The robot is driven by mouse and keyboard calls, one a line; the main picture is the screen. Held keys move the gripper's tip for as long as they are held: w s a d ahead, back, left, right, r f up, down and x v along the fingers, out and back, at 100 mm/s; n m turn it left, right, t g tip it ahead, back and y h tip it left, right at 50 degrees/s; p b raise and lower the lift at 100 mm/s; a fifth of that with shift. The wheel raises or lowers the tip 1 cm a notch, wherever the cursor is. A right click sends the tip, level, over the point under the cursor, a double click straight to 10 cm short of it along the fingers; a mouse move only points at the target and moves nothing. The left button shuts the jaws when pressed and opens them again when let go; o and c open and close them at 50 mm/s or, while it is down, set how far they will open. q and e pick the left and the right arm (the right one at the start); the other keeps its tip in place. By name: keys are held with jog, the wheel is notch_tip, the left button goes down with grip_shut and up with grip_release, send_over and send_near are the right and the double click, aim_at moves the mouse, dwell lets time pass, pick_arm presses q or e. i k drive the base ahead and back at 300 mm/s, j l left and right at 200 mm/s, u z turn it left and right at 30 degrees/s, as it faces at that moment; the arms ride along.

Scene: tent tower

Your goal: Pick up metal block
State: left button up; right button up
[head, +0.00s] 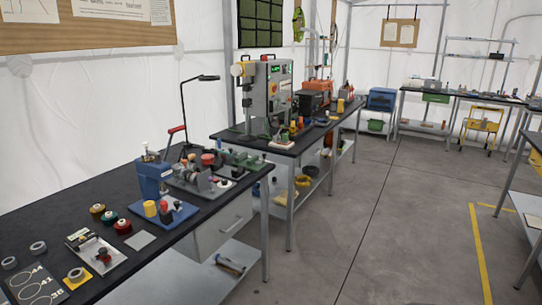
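I cannot pick out a metal block with certainty in the head view. A flat grey square piece (140,240) lies on the near black-topped workbench (64,205), close to its front edge. A grey metal device with a shaft (200,177) stands farther along the same bench. Neither of my grippers shows in this view.
The near bench also holds a blue machine (152,178), a blue tray (172,215) with cylinders, several coloured spools (98,211) and a desk lamp (184,110). A second bench with a large grey machine (268,95) stands behind. The grey floor (385,220) is open at right.

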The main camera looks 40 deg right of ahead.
aim_at(225, 158)
jog(key=z, duration=1.1)
